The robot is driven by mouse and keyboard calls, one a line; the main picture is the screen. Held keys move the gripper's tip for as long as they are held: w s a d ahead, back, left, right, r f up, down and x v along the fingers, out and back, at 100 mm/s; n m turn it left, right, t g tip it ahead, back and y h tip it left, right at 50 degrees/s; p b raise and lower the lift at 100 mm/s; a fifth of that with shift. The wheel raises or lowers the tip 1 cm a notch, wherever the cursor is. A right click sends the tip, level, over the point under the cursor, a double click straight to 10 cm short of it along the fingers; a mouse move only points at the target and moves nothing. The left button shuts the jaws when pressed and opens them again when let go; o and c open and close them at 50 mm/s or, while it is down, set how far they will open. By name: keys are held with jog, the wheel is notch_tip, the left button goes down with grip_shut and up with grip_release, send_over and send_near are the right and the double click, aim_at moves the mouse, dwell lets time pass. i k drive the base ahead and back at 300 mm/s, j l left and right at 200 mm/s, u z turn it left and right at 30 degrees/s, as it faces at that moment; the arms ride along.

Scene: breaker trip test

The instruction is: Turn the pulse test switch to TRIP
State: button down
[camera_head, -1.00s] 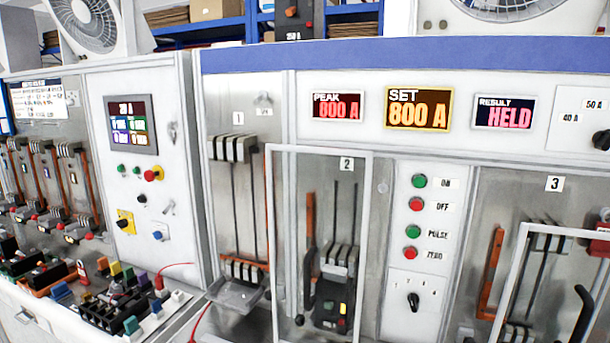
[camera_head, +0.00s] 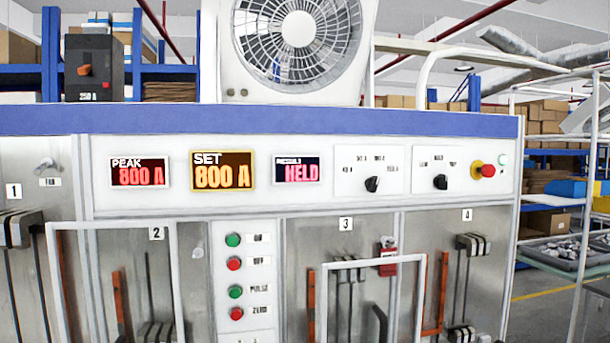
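Two black rotary switches sit on the white upper panel of the test bench. The right one (camera_head: 440,182) has about three small labels around it, too blurred to read surely; it may be the pulse test switch. The left one (camera_head: 372,184) has several small labels. To their left, the PEAK display (camera_head: 139,172) reads 800 A, the SET display (camera_head: 222,171) reads 800 A and the RESULT display (camera_head: 297,171) reads HELD. My gripper is not in view.
A red knob on yellow (camera_head: 488,171) is right of the switches. Below are ON, OFF, PULSE and ZERO buttons (camera_head: 235,265). Framed doors cover bays 2 (camera_head: 175,262) and 3 (camera_head: 423,290). A fan (camera_head: 297,45) and a breaker (camera_head: 94,68) stand on top. Shelving (camera_head: 548,258) is at right.

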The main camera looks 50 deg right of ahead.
aim_at(440, 181)
jog(key=z, duration=2.3)
